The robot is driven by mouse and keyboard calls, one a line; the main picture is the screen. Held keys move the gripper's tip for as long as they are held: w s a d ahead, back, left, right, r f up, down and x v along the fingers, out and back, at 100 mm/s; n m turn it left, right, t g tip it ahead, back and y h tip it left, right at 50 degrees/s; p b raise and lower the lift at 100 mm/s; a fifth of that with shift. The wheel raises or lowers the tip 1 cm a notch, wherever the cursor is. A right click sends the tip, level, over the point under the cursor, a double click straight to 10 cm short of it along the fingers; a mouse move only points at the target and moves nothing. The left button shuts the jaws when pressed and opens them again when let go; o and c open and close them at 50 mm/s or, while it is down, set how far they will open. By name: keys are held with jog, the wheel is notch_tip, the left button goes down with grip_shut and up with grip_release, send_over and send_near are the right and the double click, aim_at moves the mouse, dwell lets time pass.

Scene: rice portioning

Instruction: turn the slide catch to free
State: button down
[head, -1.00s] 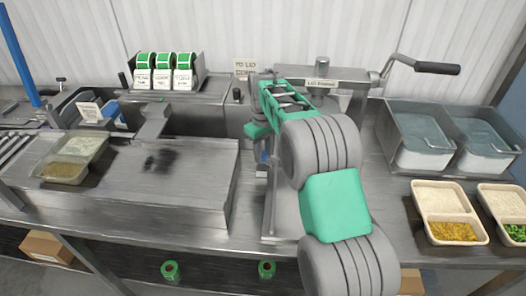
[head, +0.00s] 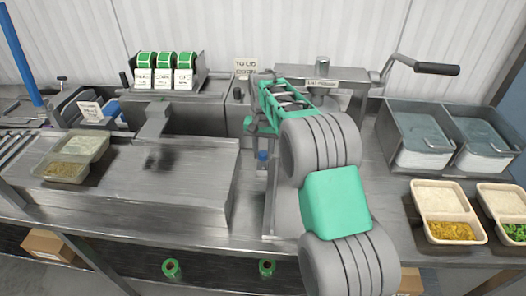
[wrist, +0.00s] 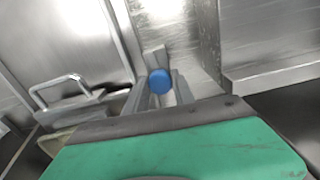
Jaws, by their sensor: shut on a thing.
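The slide catch shows as a blue round knob (wrist: 159,81) between the two grey fingers of my gripper (wrist: 161,94) in the wrist view. My gripper is shut on this knob. In the head view the blue knob (head: 263,155) shows just below my green wrist, beside the lid press (head: 322,84). My arm hides much of the press front and the fingertips there. The catch's pointing direction cannot be made out clearly.
A crank handle (head: 437,68) sticks out right of the press. Two lidded steel bins (head: 418,135) and filled trays (head: 446,213) stand at the right. A steel platform (head: 190,185) with a tray (head: 72,158) is at the left. Label rolls (head: 165,65) stand behind.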

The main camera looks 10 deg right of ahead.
aim_at(263, 153)
jog(key=shift+m, duration=0.6)
jog(key=c, duration=1.1)
grip_release()
jog(key=shift+a, duration=0.1)
jog(key=shift+o, duration=0.2)
jog(key=shift+r, duration=0.1)
notch_tip(263, 153, up, 8)
jog(key=shift+f+b, duration=0.2)
jog(key=shift+b, duration=0.35)
jog(key=shift+s+r, duration=0.1)
